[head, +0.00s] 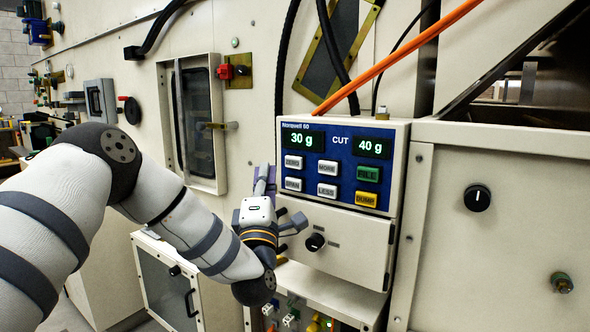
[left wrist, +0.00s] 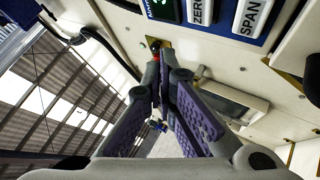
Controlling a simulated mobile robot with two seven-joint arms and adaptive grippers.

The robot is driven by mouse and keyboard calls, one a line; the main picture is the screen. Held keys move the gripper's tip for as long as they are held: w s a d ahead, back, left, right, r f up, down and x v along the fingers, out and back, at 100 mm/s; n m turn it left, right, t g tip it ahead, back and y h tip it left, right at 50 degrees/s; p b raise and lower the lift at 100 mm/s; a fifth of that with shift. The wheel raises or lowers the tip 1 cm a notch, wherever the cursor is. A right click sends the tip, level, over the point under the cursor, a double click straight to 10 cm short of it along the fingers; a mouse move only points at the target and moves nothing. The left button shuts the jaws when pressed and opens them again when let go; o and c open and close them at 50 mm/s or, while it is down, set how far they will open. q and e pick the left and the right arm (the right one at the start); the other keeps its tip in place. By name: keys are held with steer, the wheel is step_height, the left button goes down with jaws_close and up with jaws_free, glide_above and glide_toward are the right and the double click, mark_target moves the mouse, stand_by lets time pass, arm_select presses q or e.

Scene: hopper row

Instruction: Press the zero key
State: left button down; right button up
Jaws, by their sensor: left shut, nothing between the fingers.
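The white zero key (head: 293,162) is at the upper left of the keypad on the blue panel of the control box (head: 340,165). It also shows at the top of the left wrist view (left wrist: 199,10), cut by the frame edge. My left gripper (head: 265,178) is shut and empty, just left of the box's face and a little below and left of the key. In the left wrist view its purple-padded fingers (left wrist: 163,62) meet at the tips, apart from the key. My right gripper is not in view.
The span key (head: 293,184) sits directly below the zero key, and the more key (head: 328,167) to its right. Displays above read 30 g and 40 g. A black knob (head: 315,242) is on the lower panel. An orange conduit (head: 400,55) slants above the box.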

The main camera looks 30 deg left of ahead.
mark_target(294, 162)
arm_select(q)
steer(key=w+b, duration=0.1)
steer(key=w, duration=0.3)
steer(key=shift+w+d+b, duration=0.15)
steer(key=shift+w+b, duration=0.15)
steer(key=shift+w, duration=0.05)
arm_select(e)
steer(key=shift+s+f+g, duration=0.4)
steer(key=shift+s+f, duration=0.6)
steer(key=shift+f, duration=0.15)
arm_select(q)
steer(key=shift+w, duration=0.1)
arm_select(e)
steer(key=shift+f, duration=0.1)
arm_select(q)
steer(key=shift+w, duration=0.3)
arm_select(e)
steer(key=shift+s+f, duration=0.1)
